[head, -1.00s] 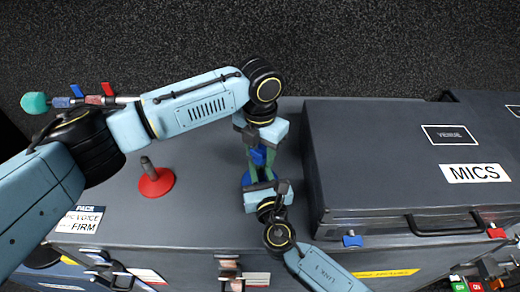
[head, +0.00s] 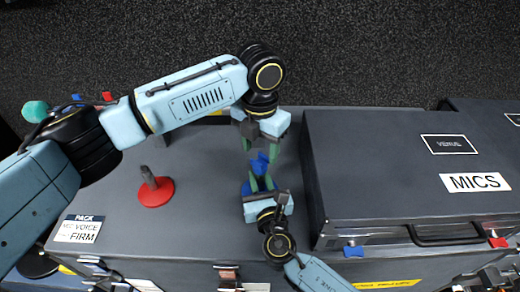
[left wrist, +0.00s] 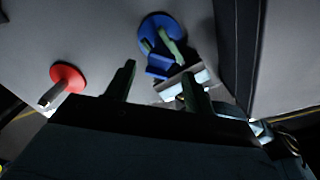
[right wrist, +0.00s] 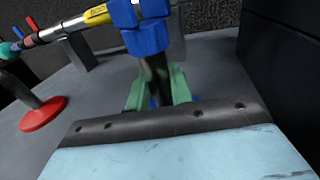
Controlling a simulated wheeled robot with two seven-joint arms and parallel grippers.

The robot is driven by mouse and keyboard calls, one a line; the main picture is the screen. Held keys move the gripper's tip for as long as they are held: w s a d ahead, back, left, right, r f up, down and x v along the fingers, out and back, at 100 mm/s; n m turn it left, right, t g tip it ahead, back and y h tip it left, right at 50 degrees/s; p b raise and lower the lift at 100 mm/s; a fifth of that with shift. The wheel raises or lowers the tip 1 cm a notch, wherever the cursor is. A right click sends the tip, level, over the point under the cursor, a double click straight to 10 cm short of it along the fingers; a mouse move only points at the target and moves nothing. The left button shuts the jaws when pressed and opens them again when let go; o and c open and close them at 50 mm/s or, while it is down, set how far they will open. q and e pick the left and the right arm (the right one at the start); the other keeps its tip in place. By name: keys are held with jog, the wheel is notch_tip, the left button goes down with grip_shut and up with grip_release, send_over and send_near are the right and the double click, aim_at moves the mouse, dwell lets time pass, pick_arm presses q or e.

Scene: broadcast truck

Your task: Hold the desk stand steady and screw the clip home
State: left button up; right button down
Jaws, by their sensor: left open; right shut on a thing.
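The desk stand has a round blue base (left wrist: 158,28) and a dark upright stem (right wrist: 156,75). It stands on the grey case top. The blue clip (right wrist: 148,38) sits at the top of the stem; how far it is screwed on cannot be seen. It also shows in the head view (head: 262,160). My right gripper (head: 262,182) is shut on the stand's stem, below the clip, with its green fingers around it. My left gripper (head: 261,146) is open on the far side of the clip. In the left wrist view its fingers (left wrist: 158,90) are apart with nothing between them.
A second stand with a red base (head: 155,192) and dark stem is to the left. A tall dark case marked MICS (head: 400,170) stands close on the right. A pole with a yellow sleeve (right wrist: 97,14) and teal tip (head: 35,112) lies along the far side.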

pick_arm(q)
jog(key=shift+o, duration=0.7)
jog(key=n, duration=0.3)
jog(key=shift+r+n, duration=0.2)
jog(key=shift+n, duration=0.2)
jog(key=n, duration=0.3)
jog(key=shift+r, duration=0.2)
jog(key=n, duration=0.4)
jog(key=shift+r, duration=0.2)
jog(key=n, duration=0.5)
jog(key=shift+r, duration=0.25)
jog(key=n, duration=0.5)
jog(key=shift+r+n, duration=0.3)
jog(key=n, duration=0.3)
jog(key=shift+r, duration=0.15)
jog(key=n, duration=0.5)
jog(key=shift+r+n, duration=0.25)
jog(key=shift+n, duration=0.05)
jog(key=n, duration=0.3)
jog(key=shift+r+n, duration=0.2)
jog(key=shift+n, duration=0.2)
